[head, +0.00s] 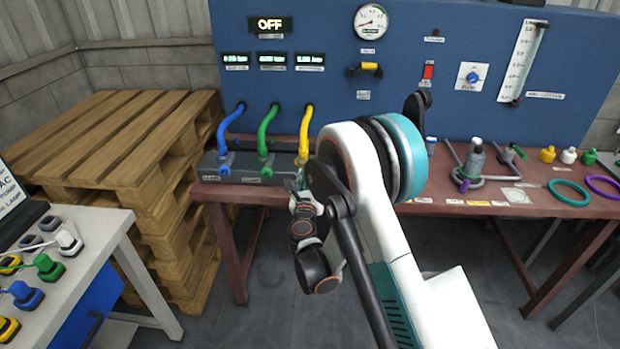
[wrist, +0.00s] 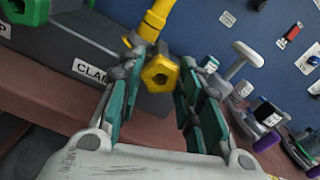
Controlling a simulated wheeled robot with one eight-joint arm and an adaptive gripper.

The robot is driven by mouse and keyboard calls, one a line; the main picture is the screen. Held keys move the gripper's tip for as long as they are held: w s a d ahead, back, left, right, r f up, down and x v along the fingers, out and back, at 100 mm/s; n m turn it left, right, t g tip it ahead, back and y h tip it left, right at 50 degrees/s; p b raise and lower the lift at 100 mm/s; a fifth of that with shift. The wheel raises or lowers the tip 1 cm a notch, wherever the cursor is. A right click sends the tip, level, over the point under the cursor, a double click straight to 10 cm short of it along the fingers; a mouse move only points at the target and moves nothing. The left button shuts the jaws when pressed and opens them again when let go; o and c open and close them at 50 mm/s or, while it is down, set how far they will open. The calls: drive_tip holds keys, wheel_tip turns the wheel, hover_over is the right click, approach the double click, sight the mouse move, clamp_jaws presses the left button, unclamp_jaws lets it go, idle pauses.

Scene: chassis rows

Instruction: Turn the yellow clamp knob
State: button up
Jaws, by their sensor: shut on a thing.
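The yellow hose (head: 305,133) runs from the blue panel down to that block; in the head view my arm hides the knob. My gripper (wrist: 161,80) has a teal finger on each side of the knob and is shut on it. In the head view my gripper (head: 297,185) is small and partly hidden at the block's right end.
A blue hose (head: 229,124) and a green hose (head: 266,132) enter the grey block (head: 240,163) to the left. The blue panel (head: 320,100) rises behind the bench. Clamps, knobs and rings lie on the bench (head: 440,207) to the right. Stacked pallets (head: 120,130) stand left.

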drive_tip(key=shift+c, duration=0.9)
